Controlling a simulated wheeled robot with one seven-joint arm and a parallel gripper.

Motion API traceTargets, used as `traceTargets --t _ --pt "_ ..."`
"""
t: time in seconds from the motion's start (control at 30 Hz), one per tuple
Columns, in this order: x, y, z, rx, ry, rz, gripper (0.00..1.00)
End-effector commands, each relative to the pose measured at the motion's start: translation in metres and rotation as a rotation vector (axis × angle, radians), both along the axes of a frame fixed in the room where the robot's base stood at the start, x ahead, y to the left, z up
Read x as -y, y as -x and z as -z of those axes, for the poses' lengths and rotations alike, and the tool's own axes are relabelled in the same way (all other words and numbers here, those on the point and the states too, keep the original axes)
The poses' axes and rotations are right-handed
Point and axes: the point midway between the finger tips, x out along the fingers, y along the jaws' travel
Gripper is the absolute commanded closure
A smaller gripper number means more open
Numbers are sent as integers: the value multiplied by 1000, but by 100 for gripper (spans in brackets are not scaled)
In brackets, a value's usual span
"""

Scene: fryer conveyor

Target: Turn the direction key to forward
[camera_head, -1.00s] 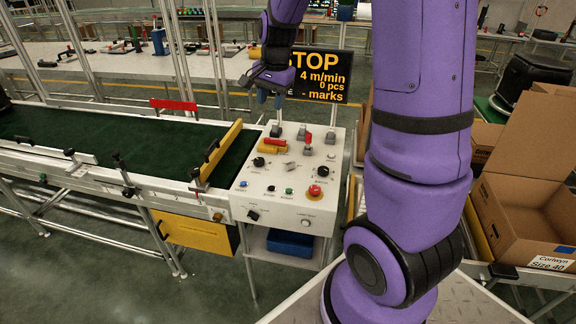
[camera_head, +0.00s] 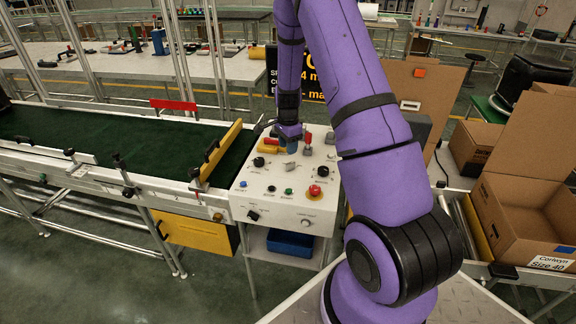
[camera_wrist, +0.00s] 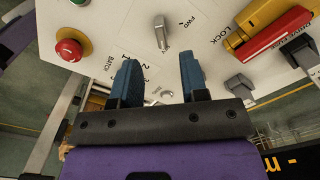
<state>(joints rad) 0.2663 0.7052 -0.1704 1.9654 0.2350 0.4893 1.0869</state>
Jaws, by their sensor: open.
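The white control panel (camera_head: 268,207) stands at the end of the conveyor. In the wrist view, a small silver key (camera_wrist: 160,33) sits on it by the FWD and REV labels; I cannot tell which label it points to. My gripper (camera_head: 290,146) is just above the back part of the panel. In the wrist view its two blue fingers (camera_wrist: 160,65) are apart, with nothing between their tips, and the key lies a little beyond them. A second silver piece (camera_wrist: 158,97) shows between the fingers, lower down.
A red emergency-stop button (camera_head: 315,190) and black knobs sit on the panel. A yellow block with a red handle (camera_wrist: 270,38) lies beside the LOCK label, close to grey levers (camera_wrist: 239,84). The green conveyor (camera_head: 100,132) is at left, cardboard boxes (camera_head: 520,225) at right.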

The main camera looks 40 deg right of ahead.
Motion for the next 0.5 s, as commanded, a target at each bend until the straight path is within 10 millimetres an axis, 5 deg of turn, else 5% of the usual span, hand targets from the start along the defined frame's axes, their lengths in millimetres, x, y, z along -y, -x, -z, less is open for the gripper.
traceTargets --t 0.5 --pt "0 1 80 -2 -1 -1 60"
